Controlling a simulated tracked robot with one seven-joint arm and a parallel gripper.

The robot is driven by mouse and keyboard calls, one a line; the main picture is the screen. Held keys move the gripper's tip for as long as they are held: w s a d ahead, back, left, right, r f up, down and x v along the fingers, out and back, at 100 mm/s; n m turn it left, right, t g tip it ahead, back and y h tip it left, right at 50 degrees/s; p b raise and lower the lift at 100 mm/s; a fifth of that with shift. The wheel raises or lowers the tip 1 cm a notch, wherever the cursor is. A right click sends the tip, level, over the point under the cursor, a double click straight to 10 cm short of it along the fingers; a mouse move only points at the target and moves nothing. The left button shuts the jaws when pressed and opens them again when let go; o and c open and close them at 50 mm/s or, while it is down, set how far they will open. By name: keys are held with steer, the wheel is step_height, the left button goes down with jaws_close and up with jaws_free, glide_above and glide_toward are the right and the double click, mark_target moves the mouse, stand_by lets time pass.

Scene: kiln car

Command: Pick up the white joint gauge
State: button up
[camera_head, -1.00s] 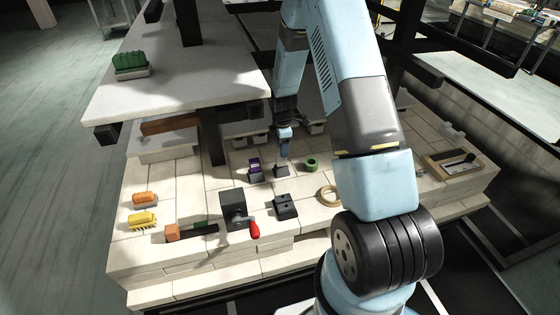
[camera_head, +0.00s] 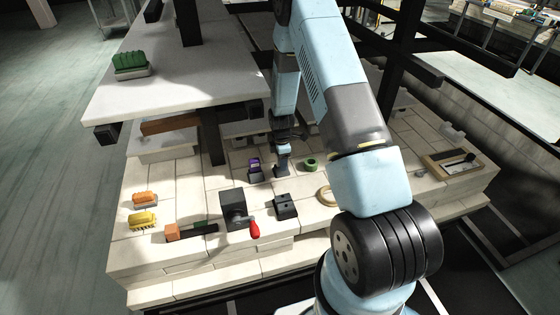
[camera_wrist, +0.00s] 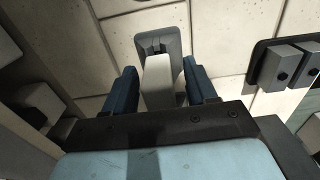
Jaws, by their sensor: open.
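The white joint gauge (camera_wrist: 160,82) shows in the wrist view as a pale block between my two blue fingers. Its far end meets a grey holder (camera_wrist: 158,44) on the pale bricks. My gripper (camera_wrist: 159,74) is open, with one finger on each side of the gauge. A narrow gap shows on the left; on the right, contact cannot be told. In the head view my gripper (camera_head: 281,157) points down at the holder, which is mostly hidden behind it, and I cannot make out the gauge there.
A purple item (camera_head: 254,164) stands close left of my gripper, a green ring (camera_head: 310,165) close right. A black block (camera_head: 285,206) and a crank box (camera_head: 235,207) with a red handle (camera_head: 254,230) lie nearer. A raised pale shelf (camera_head: 180,90) overhangs the back left.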

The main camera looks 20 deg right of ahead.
jaws_close()
stand_by(0.4)
